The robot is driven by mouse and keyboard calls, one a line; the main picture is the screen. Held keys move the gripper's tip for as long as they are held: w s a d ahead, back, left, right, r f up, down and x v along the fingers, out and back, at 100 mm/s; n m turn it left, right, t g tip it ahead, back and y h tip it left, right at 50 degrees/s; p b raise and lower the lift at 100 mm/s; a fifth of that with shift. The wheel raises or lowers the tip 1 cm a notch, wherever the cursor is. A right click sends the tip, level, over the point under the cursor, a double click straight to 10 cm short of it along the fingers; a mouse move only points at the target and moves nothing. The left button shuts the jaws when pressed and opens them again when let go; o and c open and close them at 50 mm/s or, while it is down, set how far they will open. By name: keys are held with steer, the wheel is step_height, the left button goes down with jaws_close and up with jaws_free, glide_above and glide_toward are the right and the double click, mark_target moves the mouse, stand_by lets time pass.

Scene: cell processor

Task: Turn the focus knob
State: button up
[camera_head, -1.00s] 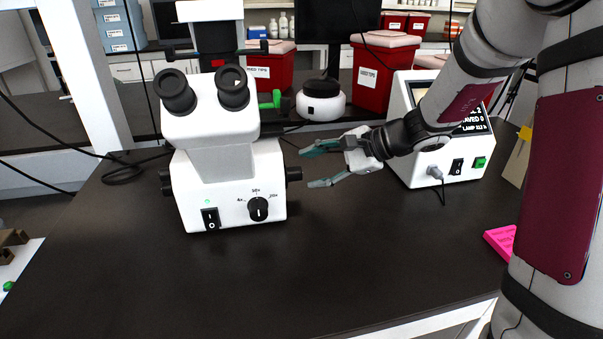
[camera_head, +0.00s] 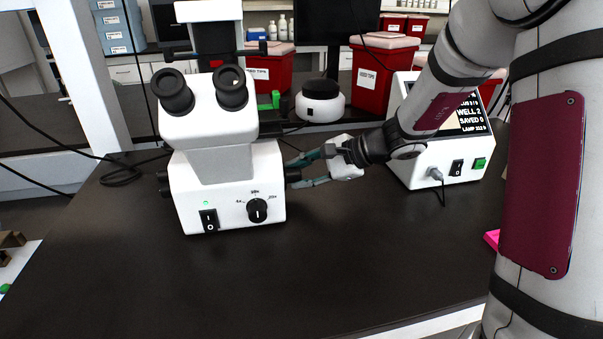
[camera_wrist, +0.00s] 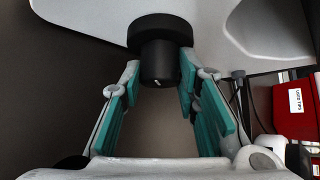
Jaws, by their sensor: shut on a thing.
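The white microscope (camera_head: 225,185) stands upright on the dark bench, left of my gripper. Its black focus knob (camera_wrist: 160,62) sticks out of the right side and is best seen in the wrist view; in the head view it is mostly hidden by my fingers. My gripper (camera_head: 296,172) reaches in from the right, with its teal fingers at the knob. In the wrist view the fingertips (camera_wrist: 161,75) sit on either side of the knob's narrower end, and the gripper is shut on it. A black dial (camera_head: 257,210) is on the microscope's front.
A white box with a screen (camera_head: 440,165) stands behind my arm at the right. A round white device (camera_head: 320,107) and red bins (camera_head: 383,75) stand at the back. The bench front (camera_head: 300,275) is clear.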

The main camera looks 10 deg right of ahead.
steer(key=shift+r+p, duration=0.1)
steer(key=shift+p, duration=0.4)
steer(key=m+g+p, duration=0.1)
steer(key=g+p, duration=0.1)
steer(key=p, duration=0.2)
steer(key=shift+r, duration=0.15)
steer(key=shift+w+m+g+h+p, duration=0.2)
steer(key=shift+m+g+h+p, duration=0.2)
steer(key=shift+m+g+p, duration=0.5)
steer(key=g, duration=0.1)
steer(key=m+g+b, duration=0.1)
steer(key=g, duration=0.2)
steer(key=shift+w+f, duration=0.3)
steer(key=shift+w, duration=0.05)
steer(key=shift+m+g+y+b, duration=0.3)
steer(key=shift+m+g+b, duration=0.55)
steer(key=shift+b, duration=0.25)
steer(key=shift+w+m+g+b, duration=0.1)
steer(key=shift+m+g+b, duration=0.25)
steer(key=shift+g+b, duration=0.5)
steer(key=shift+r, duration=0.1)
steer(key=o, duration=1.2)
